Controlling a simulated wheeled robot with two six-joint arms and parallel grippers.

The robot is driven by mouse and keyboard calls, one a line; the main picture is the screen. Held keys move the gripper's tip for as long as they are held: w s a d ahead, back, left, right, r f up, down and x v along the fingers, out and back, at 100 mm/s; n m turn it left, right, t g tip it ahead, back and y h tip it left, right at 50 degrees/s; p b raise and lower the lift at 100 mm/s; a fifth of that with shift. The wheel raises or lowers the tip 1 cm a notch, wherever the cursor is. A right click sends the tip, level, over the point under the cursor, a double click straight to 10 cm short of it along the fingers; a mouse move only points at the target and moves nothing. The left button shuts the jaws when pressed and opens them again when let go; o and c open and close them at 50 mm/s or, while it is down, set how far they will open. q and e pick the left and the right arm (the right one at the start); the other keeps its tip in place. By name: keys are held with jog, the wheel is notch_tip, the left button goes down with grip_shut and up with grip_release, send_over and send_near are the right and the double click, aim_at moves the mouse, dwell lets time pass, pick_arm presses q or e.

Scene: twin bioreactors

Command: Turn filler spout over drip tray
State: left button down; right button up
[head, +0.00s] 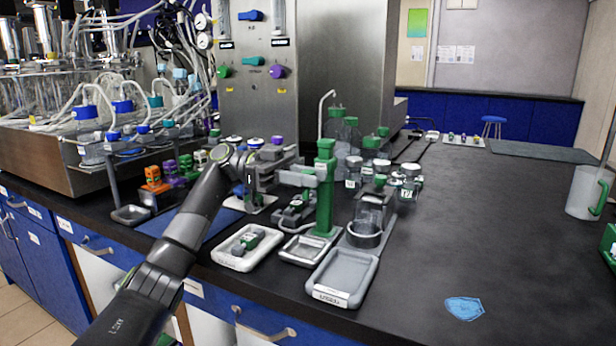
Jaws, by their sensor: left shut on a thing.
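The filler is a green post (325,195) on the bench right of my left gripper. Its grey spout (297,178) sticks out to the left from the post's upper part. A small metal drip tray (303,250) lies at the foot of the post, toward the bench's front edge. My left gripper (284,162) reaches in from the left and is shut at the spout's outer end; the fingertips are small and partly lost among the dark parts behind. The spout points left and is not over the drip tray. My right gripper is not in view.
A white tray (233,258) with a green-grey part lies left of the drip tray; a labelled grey tray (343,276) lies right of it. Capped bottles (410,178) stand behind. Orange and purple-capped items crowd the left. The bench's right side is mostly clear.

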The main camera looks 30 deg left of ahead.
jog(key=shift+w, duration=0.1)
pick_arm(q)
jog(key=c, duration=1.3)
grip_release()
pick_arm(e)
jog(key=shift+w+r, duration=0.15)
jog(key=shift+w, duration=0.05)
pick_arm(q)
jog(key=shift+o, duration=0.2)
jog(key=shift+a, duration=0.15)
jog(key=a, duration=1.1)
jog(key=shift+s+a+p, duration=0.25)
jog(key=shift+a+p, duration=0.05)
jog(key=shift+a, duration=0.1)
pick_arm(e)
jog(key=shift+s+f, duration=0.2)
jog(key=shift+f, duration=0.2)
